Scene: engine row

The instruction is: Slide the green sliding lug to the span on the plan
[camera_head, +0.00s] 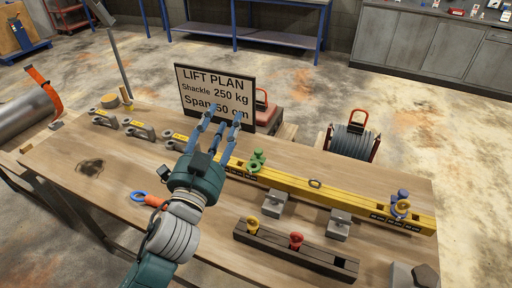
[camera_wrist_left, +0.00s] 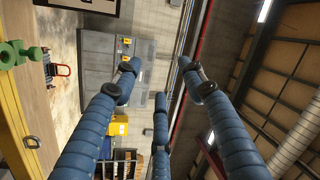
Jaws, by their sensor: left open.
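The green sliding lug (camera_head: 257,160) sits on the yellow beam (camera_head: 345,198), left of the beam's middle. In the left wrist view the green lug (camera_wrist_left: 20,54) shows at the far left, beside the yellow beam (camera_wrist_left: 12,125). My left gripper (camera_head: 222,118) has its blue fingers spread and empty. It is left of the green lug, apart from it, with its fingers pointing up toward the sign. The lift plan sign (camera_head: 215,88) reads "Shackle 250 kg" and a span in cm, whose number is partly covered by a finger. My right gripper is not in view.
A blue lug with a yellow ring (camera_head: 401,207) is at the beam's right end. Grey blocks (camera_head: 275,204) stand before the beam. A dark rack (camera_head: 290,248) holds yellow and red eye bolts. Several shackles (camera_head: 140,130) lie at the left; a blue-and-orange piece (camera_head: 147,199) lies beside my arm.

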